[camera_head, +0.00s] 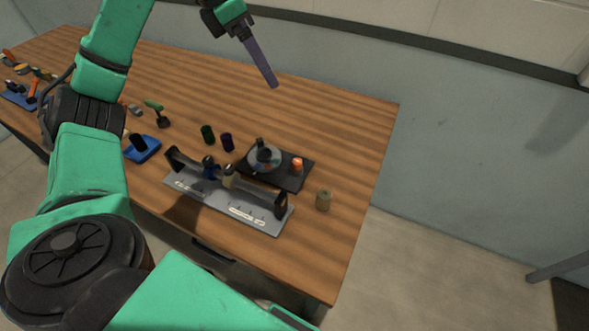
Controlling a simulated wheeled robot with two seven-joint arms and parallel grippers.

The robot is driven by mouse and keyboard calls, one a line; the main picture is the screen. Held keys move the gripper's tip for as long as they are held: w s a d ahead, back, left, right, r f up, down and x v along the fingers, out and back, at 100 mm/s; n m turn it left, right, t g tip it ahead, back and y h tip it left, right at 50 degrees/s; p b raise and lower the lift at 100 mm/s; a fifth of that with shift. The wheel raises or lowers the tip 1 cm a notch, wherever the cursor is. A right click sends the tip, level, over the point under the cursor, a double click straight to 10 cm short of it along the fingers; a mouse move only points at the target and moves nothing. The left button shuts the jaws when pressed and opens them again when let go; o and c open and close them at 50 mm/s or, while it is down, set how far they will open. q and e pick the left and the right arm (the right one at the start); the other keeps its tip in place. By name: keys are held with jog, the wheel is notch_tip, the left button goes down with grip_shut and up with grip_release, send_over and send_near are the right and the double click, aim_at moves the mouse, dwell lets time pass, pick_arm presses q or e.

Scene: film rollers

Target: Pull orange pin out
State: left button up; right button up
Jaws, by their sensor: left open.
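A short orange pin (298,163) stands upright at the right side of a black plate (288,181) on the wooden table. The same plate carries a round grey disc with coloured marks (264,157). My left gripper (270,82) hangs high above the far side of the table, up and left of the pin and well apart from it. It is open; one long purple-grey finger shows clearly, and nothing is seen between the jaws. My right gripper is out of view.
A grey base with a black-ended roller frame (240,213) lies in front of the plate. A blue holder (143,150) is left. The table's right end is clear.

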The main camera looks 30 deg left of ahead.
pick_arm(q)
jog(key=b, duration=1.3)
send_over(296, 162)
jog(key=s+a, duration=0.4)
notch_tip(296, 162, down, 16)
jog(key=b+x, duration=0.2)
jog(key=x, duration=1.1)
jog(key=shift+d+f, duration=0.2)
grip_shut()
